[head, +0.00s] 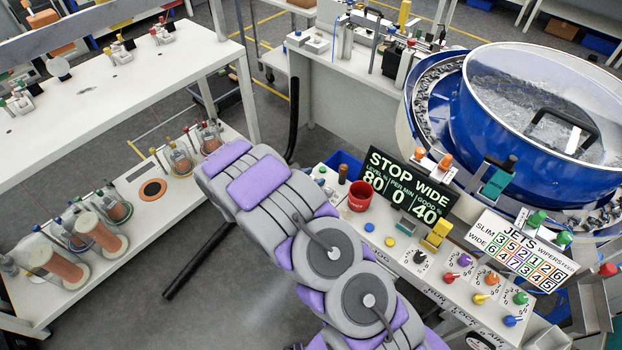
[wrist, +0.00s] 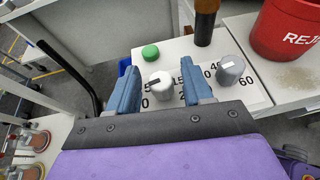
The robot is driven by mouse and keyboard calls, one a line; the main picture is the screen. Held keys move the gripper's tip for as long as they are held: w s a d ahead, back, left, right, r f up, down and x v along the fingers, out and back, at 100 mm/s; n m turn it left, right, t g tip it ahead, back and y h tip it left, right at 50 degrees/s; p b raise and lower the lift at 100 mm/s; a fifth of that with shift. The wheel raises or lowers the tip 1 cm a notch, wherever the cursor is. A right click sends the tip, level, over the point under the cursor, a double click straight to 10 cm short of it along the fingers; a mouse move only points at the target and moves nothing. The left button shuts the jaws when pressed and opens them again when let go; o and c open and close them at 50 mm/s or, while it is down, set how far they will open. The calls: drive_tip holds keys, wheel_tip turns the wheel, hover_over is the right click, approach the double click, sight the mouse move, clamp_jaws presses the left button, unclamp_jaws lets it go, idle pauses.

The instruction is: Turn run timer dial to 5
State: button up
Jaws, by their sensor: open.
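A pale silver dial (wrist: 161,88) with a dark line on its top stands on a white panel (wrist: 180,50) in the wrist view. Printed numbers, including 5, 0 and 15, surround it, partly hidden by my fingers. My gripper (wrist: 160,90) is open, with its two blue fingers left and right of this dial. I cannot tell whether they touch it. A second, grey dial (wrist: 230,70) with a white line stands to the right, near 40 and 60. No "run timer" label is readable. In the head view my arm hides the fingertips and these dials.
A green button (wrist: 151,52), a brown handle (wrist: 206,22) and a red REJECT cup (wrist: 288,30) stand close around the dials. The head view shows more coloured knobs (head: 487,278) along the console, a STOP WIDE display (head: 405,188) and the blue bowl (head: 440,110).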

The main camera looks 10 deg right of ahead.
drive_tip(key=shift+a, duration=0.1)
drive_tip(key=shift+c, duration=0.2)
clamp_jaws()
drive_tip(key=shift+r, duration=0.1)
